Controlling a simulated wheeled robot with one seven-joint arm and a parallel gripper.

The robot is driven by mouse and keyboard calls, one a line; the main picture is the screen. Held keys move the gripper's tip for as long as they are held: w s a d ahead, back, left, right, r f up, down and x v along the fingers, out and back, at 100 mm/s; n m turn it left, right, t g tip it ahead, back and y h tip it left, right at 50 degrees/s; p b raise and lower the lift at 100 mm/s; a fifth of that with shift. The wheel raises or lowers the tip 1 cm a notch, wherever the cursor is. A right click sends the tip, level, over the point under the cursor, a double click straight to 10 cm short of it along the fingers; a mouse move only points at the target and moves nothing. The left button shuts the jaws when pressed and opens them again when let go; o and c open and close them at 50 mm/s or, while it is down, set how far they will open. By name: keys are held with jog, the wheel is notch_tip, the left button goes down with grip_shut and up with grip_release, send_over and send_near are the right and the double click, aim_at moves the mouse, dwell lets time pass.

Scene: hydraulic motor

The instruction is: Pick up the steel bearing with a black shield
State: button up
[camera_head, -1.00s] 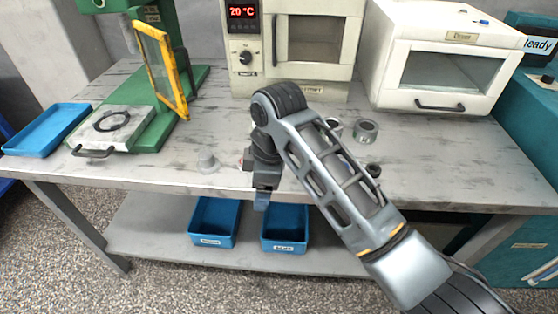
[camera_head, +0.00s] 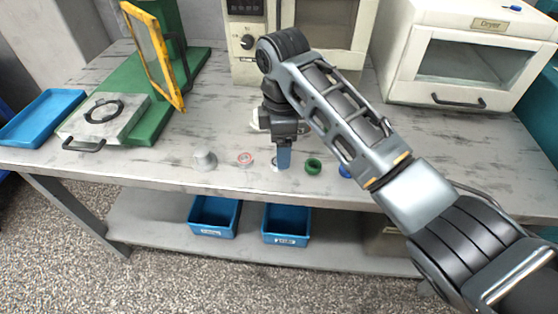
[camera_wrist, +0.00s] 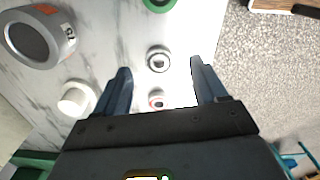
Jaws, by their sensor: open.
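A small steel bearing with a dark ring around its centre (camera_wrist: 158,61) lies flat on the bench. In the wrist view it is between the fingertips of my gripper (camera_wrist: 160,66), with clear space on both sides. In the head view my gripper (camera_head: 284,163) points down at the bench near its front edge, and the bearing (camera_head: 275,162) is partly hidden behind the fingers. My gripper is open and empty. A similar bearing with a red ring (camera_wrist: 156,98) lies nearer the palm in the wrist view; it also shows in the head view (camera_head: 245,158).
A green ring (camera_head: 313,166) and a partly hidden blue part (camera_head: 345,172) lie to the right. A pale, stubby part (camera_head: 204,160) stands to the left. A large grey ring (camera_wrist: 40,38) shows in the wrist view. Two blue bins (camera_head: 214,217) sit on the lower shelf.

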jog(key=shift+w+a+f, duration=0.1)
jog(key=shift+a+f, duration=0.05)
jog(key=shift+f, duration=1.75)
jog(key=shift+c, duration=0.3)
jog(key=c, duration=1.1)
jog(key=shift+r, duration=0.15)
